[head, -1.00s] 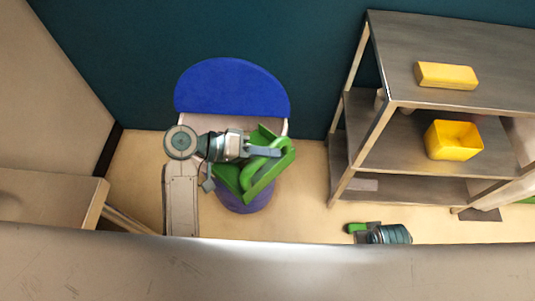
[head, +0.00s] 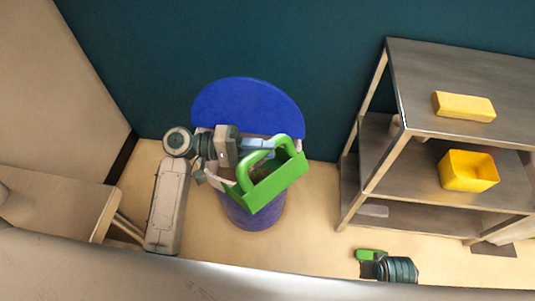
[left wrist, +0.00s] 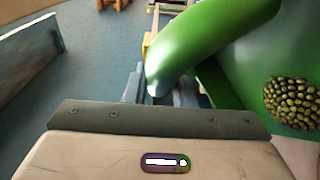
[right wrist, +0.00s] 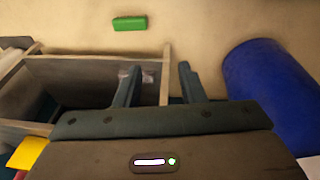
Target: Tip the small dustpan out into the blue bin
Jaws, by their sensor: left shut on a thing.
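The green dustpan (head: 272,183) is in the middle of the head view, over the mouth of the blue bin (head: 255,215). The bin's round blue lid (head: 248,108) stands raised behind it. My left gripper (head: 258,147) is shut on the dustpan's handle, which also shows in the left wrist view (left wrist: 215,38). A pile of small olive beans (left wrist: 292,102) lies in the green pan there. The dustpan hides most of the bin's opening. My right gripper (right wrist: 157,80) is open and empty, with the blue bin at the right of its view (right wrist: 275,85).
A grey shelf rack (head: 425,128) stands at the right, with a yellow block (head: 463,106) on top and a yellow box (head: 468,171) below. A green block (right wrist: 130,23) lies on the floor near the right gripper. A table (head: 55,200) stands at the left.

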